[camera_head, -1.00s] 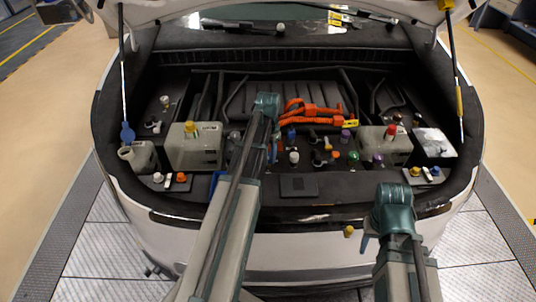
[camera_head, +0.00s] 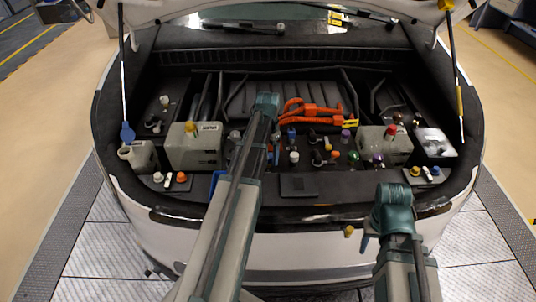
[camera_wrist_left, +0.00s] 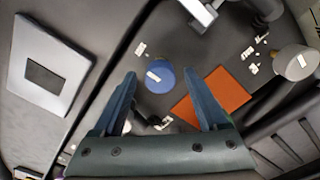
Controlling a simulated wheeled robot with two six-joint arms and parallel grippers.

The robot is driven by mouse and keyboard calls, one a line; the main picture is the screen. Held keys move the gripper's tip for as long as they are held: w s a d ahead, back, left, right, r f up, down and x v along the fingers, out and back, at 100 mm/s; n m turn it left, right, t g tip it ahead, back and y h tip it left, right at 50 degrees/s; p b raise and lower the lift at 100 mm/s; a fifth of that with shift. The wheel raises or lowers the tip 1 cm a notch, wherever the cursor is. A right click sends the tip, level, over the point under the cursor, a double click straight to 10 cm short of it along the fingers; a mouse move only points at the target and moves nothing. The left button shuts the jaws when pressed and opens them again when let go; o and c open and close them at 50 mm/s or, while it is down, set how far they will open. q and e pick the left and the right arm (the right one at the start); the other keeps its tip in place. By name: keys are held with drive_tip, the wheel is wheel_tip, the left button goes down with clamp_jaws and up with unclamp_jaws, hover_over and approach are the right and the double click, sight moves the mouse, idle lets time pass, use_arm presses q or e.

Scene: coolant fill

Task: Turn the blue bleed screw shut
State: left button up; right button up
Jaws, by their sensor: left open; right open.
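The blue bleed screw (camera_wrist_left: 160,79) shows in the left wrist view as a round blue cap with a small white label. My left gripper (camera_wrist_left: 160,73) is open, with one finger on each side of the cap in that picture. Whether the fingers touch it or are level with it I cannot tell. In the head view my left arm reaches over the engine bay from the left, and its gripper (camera_head: 272,146) is partly hidden by its own wrist. My right gripper (camera_head: 367,243) is open and empty in front of the bumper, with its fingers partly hidden.
An orange square (camera_wrist_left: 218,96) lies right of the blue cap, and a grey cap (camera_wrist_left: 295,62) stands beyond it. In the head view, orange cables (camera_head: 316,112) and several coloured caps crowd the bay around my left gripper. A dark plate (camera_head: 298,186) lies nearer the front edge.

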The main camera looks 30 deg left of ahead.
sight(269, 156)
use_arm(q)
drive_tip(key=shift+r, duration=0.1)
wheel_tip(269, 156, up, 14)
drive_tip(key=p, duration=1.4)
drive_tip(key=shift+f, duration=0.25)
drive_tip(key=s+d+f+b, duration=0.1)
drive_tip(key=s+d, duration=0.4)
drive_tip(key=d, duration=0.5)
drive_tip(key=s+d+f+b, duration=0.1)
drive_tip(key=s+d, duration=0.5)
drive_tip(key=d, duration=0.4)
drive_tip(key=s+d+m+y+b, duration=0.1)
drive_tip(key=s+d, duration=0.4)
drive_tip(key=d, duration=0.5)
drive_tip(key=shift+s+d+f, duration=0.25)
drive_tip(key=shift+f, duration=0.15)
